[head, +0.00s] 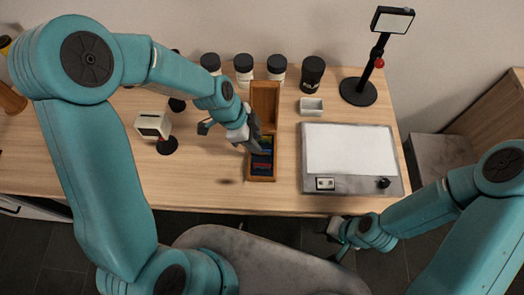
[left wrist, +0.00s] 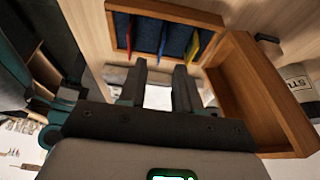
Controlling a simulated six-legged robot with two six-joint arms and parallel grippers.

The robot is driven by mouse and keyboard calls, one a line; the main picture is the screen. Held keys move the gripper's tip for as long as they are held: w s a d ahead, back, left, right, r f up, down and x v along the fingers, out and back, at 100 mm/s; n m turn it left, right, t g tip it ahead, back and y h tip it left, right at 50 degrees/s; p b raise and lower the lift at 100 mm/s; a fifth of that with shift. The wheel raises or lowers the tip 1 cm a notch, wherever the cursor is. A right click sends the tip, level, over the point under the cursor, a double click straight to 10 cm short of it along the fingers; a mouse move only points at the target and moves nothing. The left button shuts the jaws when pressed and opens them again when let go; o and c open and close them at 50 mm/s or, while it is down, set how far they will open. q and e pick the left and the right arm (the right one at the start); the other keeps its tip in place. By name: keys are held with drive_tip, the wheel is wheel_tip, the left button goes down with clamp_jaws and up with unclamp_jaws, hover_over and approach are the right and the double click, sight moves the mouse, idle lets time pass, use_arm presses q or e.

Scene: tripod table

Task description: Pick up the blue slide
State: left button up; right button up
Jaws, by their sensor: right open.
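An open wooden slide box (head: 262,179) sits in the middle of the table and holds colored slides upright in a row. My left gripper (head: 257,147) is over the box and hides part of the slides. In the left wrist view its fingers (left wrist: 161,66) are apart with nothing seen between them. My right gripper (head: 338,238) is open and empty, off the table's front edge.
The box's raised lid (head: 264,93) stands behind. A light panel (head: 350,150) lies to its right, with a small white tray (head: 311,106) behind it. Several jars line the back. A small cream device (head: 153,125) stands left. A stand with a screen (head: 392,20) is at back right.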

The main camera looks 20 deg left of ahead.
sight(263, 154)
use_arm(q)
drive_tip(key=p+x, duration=0.1)
drive_tip(key=x, duration=0.4)
drive_tip(key=shift+a+f, duration=0.1)
drive_tip(key=shift+a, duration=0.05)
clamp_jaws()
